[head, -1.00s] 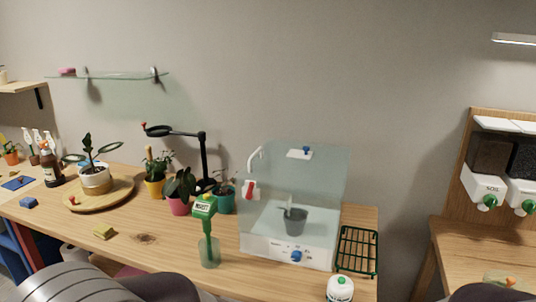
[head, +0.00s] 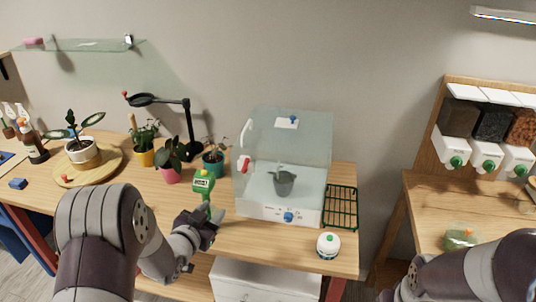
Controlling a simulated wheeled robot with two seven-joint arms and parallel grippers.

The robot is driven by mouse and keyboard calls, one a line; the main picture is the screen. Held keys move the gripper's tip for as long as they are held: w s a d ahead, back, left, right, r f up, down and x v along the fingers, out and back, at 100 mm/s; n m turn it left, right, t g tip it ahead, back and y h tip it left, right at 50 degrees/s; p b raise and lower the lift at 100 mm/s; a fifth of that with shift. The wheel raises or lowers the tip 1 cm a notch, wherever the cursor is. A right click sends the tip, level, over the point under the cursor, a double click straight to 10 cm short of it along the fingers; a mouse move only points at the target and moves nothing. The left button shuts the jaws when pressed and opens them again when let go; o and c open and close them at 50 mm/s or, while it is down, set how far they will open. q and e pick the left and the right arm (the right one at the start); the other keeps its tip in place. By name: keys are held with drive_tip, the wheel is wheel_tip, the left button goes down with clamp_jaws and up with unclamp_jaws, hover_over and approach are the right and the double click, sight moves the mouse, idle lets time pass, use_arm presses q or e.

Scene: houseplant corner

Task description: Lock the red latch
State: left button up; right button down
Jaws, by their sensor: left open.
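The red latch (head: 244,165) is a small red piece on a white mount at the left side of the clear propagator box (head: 300,135). The box has a white base with a blue knob, and a dark grey pot (head: 284,182) sits inside it. I cannot tell the latch's exact setting at this size.
The green moisture meter (head: 203,183) stands close behind my left gripper. Potted plants (head: 171,160) and a black lamp (head: 188,120) stand to the left of the box.

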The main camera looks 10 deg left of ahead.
sight(246, 163)
use_arm(q)
drive_tip(key=w+d+r+m+t+h, duration=0.2)
drive_tip(key=d+r+t, duration=0.1)
drive_tip(key=r, duration=0.3)
drive_tip(key=p+x, duration=0.1)
drive_tip(key=x, duration=0.2)
drive_tip(key=p+x, duration=0.1)
drive_tip(key=x, duration=0.3)
drive_tip(key=f+p+x, duration=0.1)
drive_tip(key=x, duration=0.3)
drive_tip(key=shift+w, duration=0.25)
drive_tip(key=shift+c, duration=0.3)
clamp_jaws()
drive_tip(key=shift+a+n+b, duration=0.3)
drive_tip(key=shift+n+b, duration=0.65)
drive_tip(key=shift+a+n+b, duration=0.3)
drive_tip(key=shift+n+b, duration=0.6)
drive_tip(key=shift+n, duration=0.05)
